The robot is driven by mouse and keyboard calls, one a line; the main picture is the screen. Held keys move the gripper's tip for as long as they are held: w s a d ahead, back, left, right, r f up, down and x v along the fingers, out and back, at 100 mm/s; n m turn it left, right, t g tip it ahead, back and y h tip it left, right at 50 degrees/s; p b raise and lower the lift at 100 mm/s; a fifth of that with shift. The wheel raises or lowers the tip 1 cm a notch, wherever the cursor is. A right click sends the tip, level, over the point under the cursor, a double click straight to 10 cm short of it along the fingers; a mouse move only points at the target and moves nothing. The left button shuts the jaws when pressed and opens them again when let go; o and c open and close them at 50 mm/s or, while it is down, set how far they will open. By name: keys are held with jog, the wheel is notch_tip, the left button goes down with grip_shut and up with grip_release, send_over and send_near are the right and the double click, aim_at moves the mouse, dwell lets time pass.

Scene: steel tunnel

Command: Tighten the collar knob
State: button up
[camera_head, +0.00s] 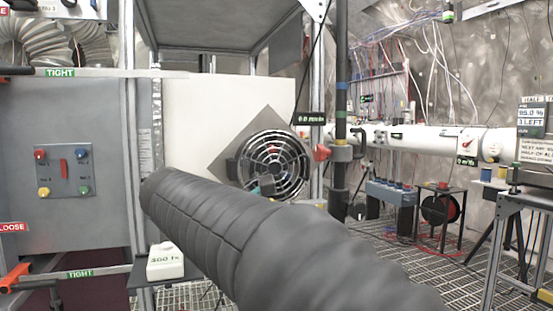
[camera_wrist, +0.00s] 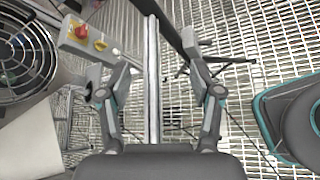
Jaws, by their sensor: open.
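In the head view a red knob (camera_head: 321,152) sits on the left side of a collar (camera_head: 343,153) around a dark upright pole (camera_head: 341,90). This looks like the collar knob; I cannot tell how tight it is. My gripper (camera_wrist: 157,68) is open and empty in the wrist view, its two fingers spread either side of a pale metal post seen beyond them. In the head view my arm hides most of the gripper; only a small part shows in front of the fan. The collar knob is not clearly identifiable in the wrist view.
A round caged fan (camera_head: 272,163) stands left of the pole and shows in the wrist view's upper left. A white pipe (camera_head: 435,138) runs right. Grated floor (camera_head: 420,262) lies below.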

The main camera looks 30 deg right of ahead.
jog(key=w+r+n+g+h, duration=0.15)
jog(key=w+r+h, duration=0.25)
jog(key=r, duration=0.4)
jog(key=g+h+p, duration=0.1)
jog(key=g+h, duration=0.1)
jog(key=g, duration=0.2)
send_near(316, 155)
jog(key=shift+t, duration=0.25)
jog(key=x, duration=1)
jog(key=shift+s+d+b, duration=0.15)
jog(key=shift+b, duration=0.25)
jog(key=c, duration=1.2)
